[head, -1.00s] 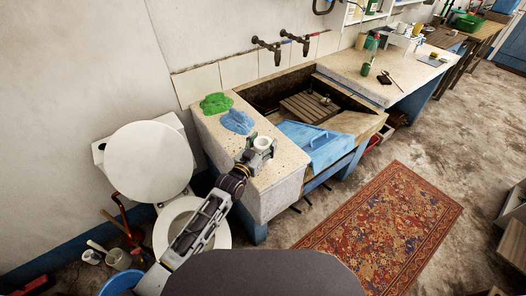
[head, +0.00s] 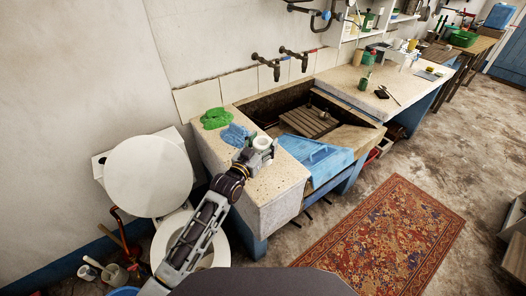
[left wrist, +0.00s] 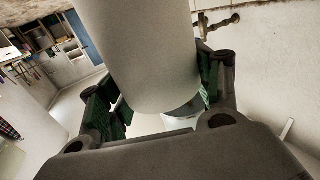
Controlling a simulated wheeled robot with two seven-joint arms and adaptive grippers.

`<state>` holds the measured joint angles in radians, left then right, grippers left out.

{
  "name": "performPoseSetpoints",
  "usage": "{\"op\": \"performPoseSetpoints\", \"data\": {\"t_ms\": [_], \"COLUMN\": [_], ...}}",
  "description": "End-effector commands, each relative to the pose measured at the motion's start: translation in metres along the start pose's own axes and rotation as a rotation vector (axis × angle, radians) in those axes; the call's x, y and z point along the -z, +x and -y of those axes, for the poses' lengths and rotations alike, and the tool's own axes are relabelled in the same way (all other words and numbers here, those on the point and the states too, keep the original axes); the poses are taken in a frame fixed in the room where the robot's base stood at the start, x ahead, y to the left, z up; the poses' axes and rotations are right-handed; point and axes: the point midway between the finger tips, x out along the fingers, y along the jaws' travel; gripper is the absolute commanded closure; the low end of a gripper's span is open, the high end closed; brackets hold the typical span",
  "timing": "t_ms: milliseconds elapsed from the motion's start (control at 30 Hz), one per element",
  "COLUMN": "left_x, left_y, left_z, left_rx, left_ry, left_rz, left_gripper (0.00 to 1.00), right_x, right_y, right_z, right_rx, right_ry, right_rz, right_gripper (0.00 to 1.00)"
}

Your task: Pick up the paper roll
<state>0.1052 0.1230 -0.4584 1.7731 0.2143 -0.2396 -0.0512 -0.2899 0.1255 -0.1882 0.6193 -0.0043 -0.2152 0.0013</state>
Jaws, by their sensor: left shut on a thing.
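The white paper roll (head: 262,143) stands upright at the stone ledge beside the basin, its open top showing in the head view. My left gripper (head: 257,156) is shut on it. In the left wrist view the roll (left wrist: 155,55) fills the middle, with a green-padded finger of the left gripper (left wrist: 158,92) on each side. From these frames I cannot tell whether the roll's base touches the ledge. My right gripper is not in view.
A green cloth (head: 216,118) and a blue cloth (head: 236,135) lie on the ledge (head: 262,185). The toilet (head: 150,175) stands left. A patterned rug (head: 385,237) lies on the floor.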

Motion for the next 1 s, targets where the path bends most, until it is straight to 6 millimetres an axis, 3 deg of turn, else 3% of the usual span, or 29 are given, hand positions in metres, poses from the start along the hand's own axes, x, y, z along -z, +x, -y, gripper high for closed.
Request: {"op": "performPoseSetpoints", "data": {"t_ms": [100, 300, 700, 1000], "left_x": [0.014, 0.023, 0.024, 0.024], "left_y": [0.000, 0.000, 0.000, 0.000], "left_z": [0.000, 0.000, 0.000, 0.000], "left_rx": [0.000, 0.000, 0.000, 0.000], "left_ry": [0.000, 0.000, 0.000, 0.000], "left_rz": [-0.002, -0.001, 0.000, 0.000], "left_gripper": [0.60, 0.60, 0.60, 0.60], "right_x": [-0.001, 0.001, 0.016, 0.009], "right_y": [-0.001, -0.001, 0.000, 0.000], "right_z": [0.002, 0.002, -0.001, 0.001], "right_rx": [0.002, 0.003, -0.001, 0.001], "right_ry": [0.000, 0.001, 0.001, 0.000], "right_rz": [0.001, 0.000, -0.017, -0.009], "right_gripper": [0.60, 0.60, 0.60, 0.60]}}
